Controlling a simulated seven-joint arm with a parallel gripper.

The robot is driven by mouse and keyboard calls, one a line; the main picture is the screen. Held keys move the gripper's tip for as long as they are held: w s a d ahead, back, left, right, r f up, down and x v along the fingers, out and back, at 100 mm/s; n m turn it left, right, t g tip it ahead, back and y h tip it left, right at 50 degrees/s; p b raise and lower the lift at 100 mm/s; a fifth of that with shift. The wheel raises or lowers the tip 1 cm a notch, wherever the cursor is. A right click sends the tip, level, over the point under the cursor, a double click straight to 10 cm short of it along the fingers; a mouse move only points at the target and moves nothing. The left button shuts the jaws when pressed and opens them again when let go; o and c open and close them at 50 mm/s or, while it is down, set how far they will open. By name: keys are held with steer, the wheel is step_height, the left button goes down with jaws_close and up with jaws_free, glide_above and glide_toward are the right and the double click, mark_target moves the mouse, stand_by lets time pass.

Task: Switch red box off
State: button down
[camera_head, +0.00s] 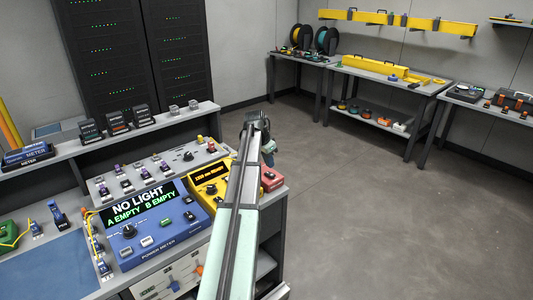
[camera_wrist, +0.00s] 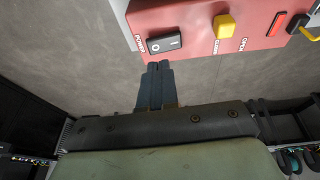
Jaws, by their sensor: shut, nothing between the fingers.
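The red box (camera_head: 272,178) sits at the right end of the bench in the head view, partly hidden by my arm. In the wrist view the red box (camera_wrist: 190,20) fills the upper right. Its black rocker switch (camera_wrist: 164,43) is marked O and I, with the word POWER beside it. In the head view my gripper (camera_head: 268,150) hangs near the red box.
A blue power meter (camera_head: 150,232) reads NO LIGHT, A EMPTY, B EMPTY. A yellow unit (camera_head: 207,187) with a lit display stands left of the red box, partly behind my arm. A red indicator (camera_wrist: 277,24) shows on the box. The floor right of the bench is clear.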

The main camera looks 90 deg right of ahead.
mark_target(272, 176)
steer(key=shift+s+a+f, duration=0.1)
steer(key=shift+f, duration=0.7)
steer(key=shift+s+a+f, duration=0.1)
steer(key=shift+f, duration=0.65)
steer(key=shift+s+a+f+t+h, duration=0.2)
steer(key=shift+a+f+t+h, duration=0.1)
steer(key=shift+a+f, duration=0.1)
steer(key=shift+s+a+f+t+h, duration=0.1)
steer(key=shift+s+f+t+h, duration=0.1)
steer(key=shift+t+h, duration=0.3)
steer(key=shift+a+f, duration=0.1)
steer(key=shift+f, duration=0.05)
